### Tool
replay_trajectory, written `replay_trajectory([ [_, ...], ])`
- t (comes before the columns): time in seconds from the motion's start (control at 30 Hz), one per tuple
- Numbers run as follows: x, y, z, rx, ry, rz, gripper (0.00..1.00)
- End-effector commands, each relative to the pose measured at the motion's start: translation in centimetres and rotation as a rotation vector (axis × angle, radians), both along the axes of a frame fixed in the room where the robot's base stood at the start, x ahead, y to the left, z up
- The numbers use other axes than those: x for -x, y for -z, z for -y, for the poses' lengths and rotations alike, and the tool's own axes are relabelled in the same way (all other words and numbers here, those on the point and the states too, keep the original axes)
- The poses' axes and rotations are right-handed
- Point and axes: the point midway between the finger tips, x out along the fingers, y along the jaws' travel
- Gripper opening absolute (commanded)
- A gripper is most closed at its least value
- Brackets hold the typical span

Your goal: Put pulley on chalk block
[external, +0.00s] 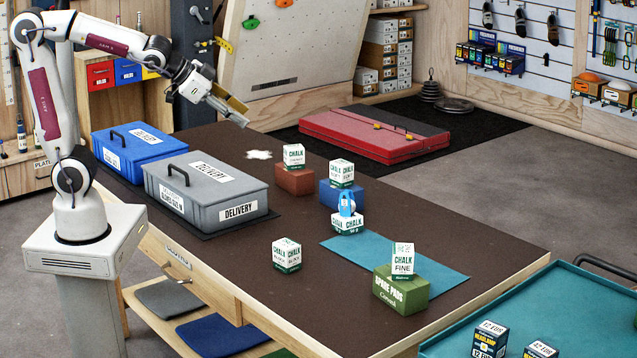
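A small blue pulley (347,205) rests on top of a white and green chalk block (347,225). That block stands at the back left edge of a teal mat (415,265) on the brown table. Other chalk blocks stand on a red-brown box (294,180), on a blue box (341,195), on a green box (400,290), and directly on the table (287,254). My gripper (241,112) is raised above the far left of the table, well away from the pulley. Nothing shows between its fingers, but their gap is hard to make out.
A blue delivery case (128,150) and a grey one (206,188) lie on the table's left. A white powder patch (258,154) is near the far edge. A teal tray (590,300) with boxes stands front right.

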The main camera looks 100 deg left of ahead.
Motion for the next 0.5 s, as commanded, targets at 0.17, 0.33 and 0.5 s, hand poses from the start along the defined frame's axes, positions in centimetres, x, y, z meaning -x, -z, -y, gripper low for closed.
replay_trajectory([
  [0.17, 4.7, 1.0, 3.5, 0.063, 0.009, -0.066, 0.38],
  [0.33, 9.3, 2.4, 6.8, 0.133, 0.034, -0.14, 0.38],
  [0.5, 14.0, 4.1, 10.2, 0.206, 0.078, -0.217, 0.38],
])
